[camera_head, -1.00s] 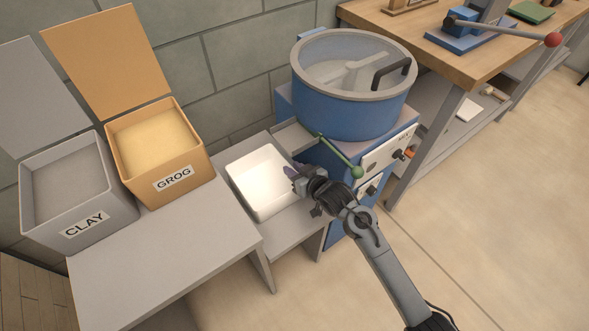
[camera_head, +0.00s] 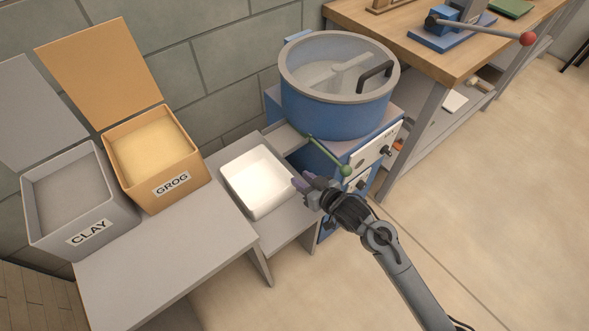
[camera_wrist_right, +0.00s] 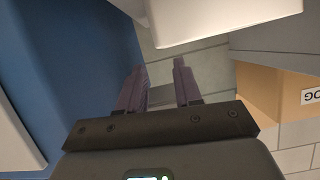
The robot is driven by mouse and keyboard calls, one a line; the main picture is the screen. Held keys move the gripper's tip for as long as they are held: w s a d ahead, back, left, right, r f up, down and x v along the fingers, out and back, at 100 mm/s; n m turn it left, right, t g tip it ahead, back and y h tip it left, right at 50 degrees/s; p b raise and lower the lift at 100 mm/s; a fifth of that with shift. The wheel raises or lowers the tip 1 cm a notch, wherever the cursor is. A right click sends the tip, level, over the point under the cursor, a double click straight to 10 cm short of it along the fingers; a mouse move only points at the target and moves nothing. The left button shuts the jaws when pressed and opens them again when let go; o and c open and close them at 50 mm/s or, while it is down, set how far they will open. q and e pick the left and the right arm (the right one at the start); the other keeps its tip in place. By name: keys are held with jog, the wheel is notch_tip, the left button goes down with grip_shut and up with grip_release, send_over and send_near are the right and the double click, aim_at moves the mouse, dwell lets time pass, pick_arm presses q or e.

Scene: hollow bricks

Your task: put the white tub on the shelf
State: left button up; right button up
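The white tub (camera_head: 247,202) is open-topped and stands upright on a grey lower ledge (camera_head: 283,232), between the grey table and the blue mixer. My right gripper (camera_head: 299,185) is just off the tub's right side in the head view. In the right wrist view its two purple fingers (camera_wrist_right: 158,78) are spread with nothing between them, and the tub (camera_wrist_right: 220,20) shows beyond the fingertips at the top. A grey shelf (camera_head: 428,125) with a few items on it runs under the wooden workbench at the right. My left gripper is not in view.
The blue mixer (camera_head: 335,108) with a green-handled lever (camera_head: 327,154) stands right behind the tub. The CLAY bin (camera_head: 80,210) and GROG bin (camera_head: 155,165) stand on the grey table (camera_head: 165,265). The wooden workbench (camera_head: 400,45) is at the back right. The floor at the right is clear.

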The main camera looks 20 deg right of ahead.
jog(key=s+f+g+h, duration=0.2)
jog(key=s+g, duration=0.7)
jog(key=s, duration=1.9)
jog(key=shift+s+d+h+p, duration=0.35)
jog(key=shift+d+h, duration=0.05)
jog(key=shift+h, duration=0.2)
